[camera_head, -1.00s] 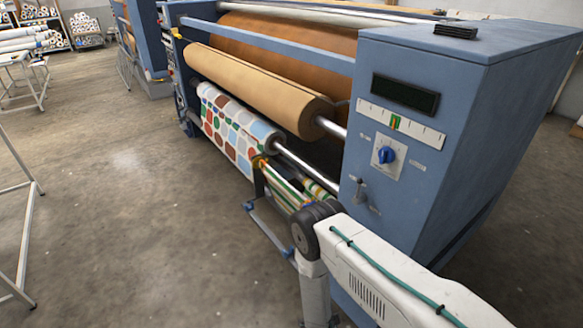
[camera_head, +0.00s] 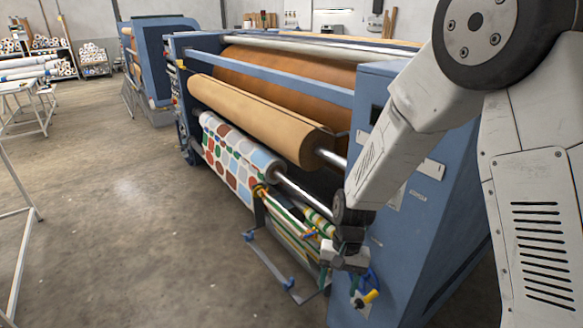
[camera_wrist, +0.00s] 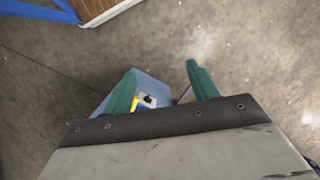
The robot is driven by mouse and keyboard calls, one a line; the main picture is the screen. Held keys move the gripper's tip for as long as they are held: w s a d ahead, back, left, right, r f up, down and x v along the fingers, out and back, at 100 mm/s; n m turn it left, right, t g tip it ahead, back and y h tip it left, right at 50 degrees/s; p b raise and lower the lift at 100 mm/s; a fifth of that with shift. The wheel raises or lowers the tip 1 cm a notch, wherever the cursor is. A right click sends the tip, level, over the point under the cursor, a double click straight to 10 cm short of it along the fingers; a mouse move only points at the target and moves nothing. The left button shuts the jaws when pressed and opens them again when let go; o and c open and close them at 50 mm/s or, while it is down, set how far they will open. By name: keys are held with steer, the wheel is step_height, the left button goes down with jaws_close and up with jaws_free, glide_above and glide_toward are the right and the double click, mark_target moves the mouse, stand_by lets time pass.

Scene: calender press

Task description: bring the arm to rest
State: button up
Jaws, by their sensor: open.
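My arm (camera_head: 420,115) bends from an elbow at the upper right of the head view down to the wrist beside the blue press cabinet (camera_head: 435,250). In the wrist view my gripper (camera_wrist: 162,82) is open, its two green fingers apart with nothing held between them. A yellow handle (camera_head: 366,297) shows just below the wrist. Most of the cabinet's control panel is hidden behind my arm.
The calender press has a tan roll (camera_head: 255,115) above a patterned fabric roll (camera_head: 235,155). Pale metal frames (camera_head: 25,205) stand at the left. The floor (camera_head: 130,240) between is open.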

steer(key=s+d+r+t, duration=0.1)
steer(key=s+d+r, duration=0.4)
steer(key=s+r, duration=0.2)
steer(key=s+d+r+n+t, duration=0.1)
steer(key=s+d+r, duration=0.4)
steer(key=r, duration=0.7)
steer(key=s+d+r+n+t+h, duration=0.1)
steer(key=s+d+r+t, duration=0.1)
steer(key=s+d+r, duration=0.3)
steer(key=shift+s+r, duration=2.15)
steer(key=shift+r, duration=0.2)
